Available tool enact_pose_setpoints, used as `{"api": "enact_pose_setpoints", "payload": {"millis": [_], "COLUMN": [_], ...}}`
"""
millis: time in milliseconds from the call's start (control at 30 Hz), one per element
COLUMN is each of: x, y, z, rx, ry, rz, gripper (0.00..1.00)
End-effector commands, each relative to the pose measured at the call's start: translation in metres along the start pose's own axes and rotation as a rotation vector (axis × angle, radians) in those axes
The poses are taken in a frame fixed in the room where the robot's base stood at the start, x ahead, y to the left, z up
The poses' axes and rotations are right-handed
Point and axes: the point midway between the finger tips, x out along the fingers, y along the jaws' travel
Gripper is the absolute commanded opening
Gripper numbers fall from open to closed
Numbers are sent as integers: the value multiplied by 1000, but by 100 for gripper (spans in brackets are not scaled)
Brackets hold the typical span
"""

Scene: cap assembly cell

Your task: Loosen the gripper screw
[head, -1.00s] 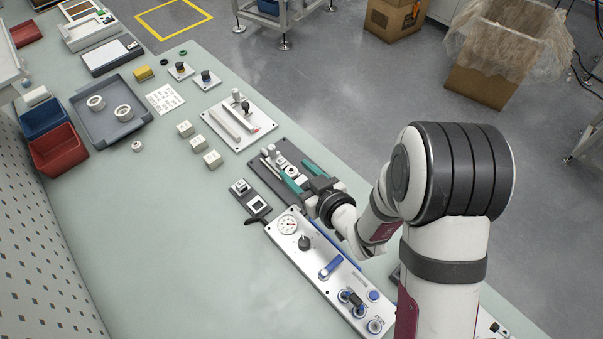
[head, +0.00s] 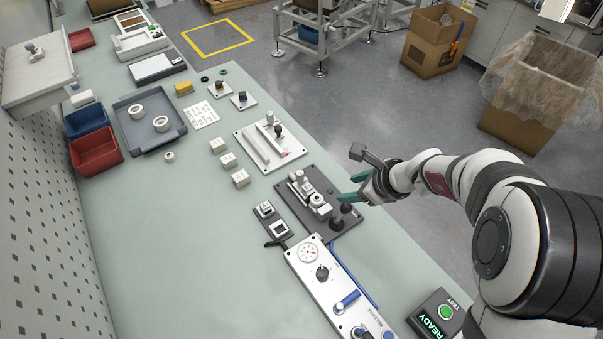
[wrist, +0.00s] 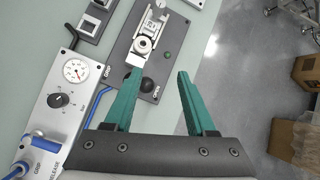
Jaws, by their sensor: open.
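A dark plate (head: 318,183) on the bench carries a light metal clamp fixture (head: 304,188) with a round ringed part (head: 316,199) at its near end. Two black knobs (head: 346,208) stand by that end. In the wrist view the fixture (wrist: 151,25) is beyond the fingertips, and one black knob (wrist: 148,85) shows between the green fingers, the other partly behind the left finger. My gripper (head: 350,188) is open and empty, above the plate's right edge, apart from the fixture. I cannot tell which part is the screw.
A silver panel (head: 312,276) with a gauge, knob and blue lever lies nearest the plate. A small dark block (head: 272,222) sits left of it, and a READY/TEST box (head: 437,315) at lower right. White blocks and a grey tray (head: 175,136) are farther back.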

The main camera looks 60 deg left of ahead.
Motion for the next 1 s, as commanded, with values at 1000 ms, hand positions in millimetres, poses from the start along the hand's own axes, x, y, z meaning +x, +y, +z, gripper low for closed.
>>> {"api": "enact_pose_setpoints", "payload": {"millis": [1000], "x": [140], "y": [6], "z": [84], "rx": [211], "ry": [-192], "rz": [67], "gripper": [56]}}
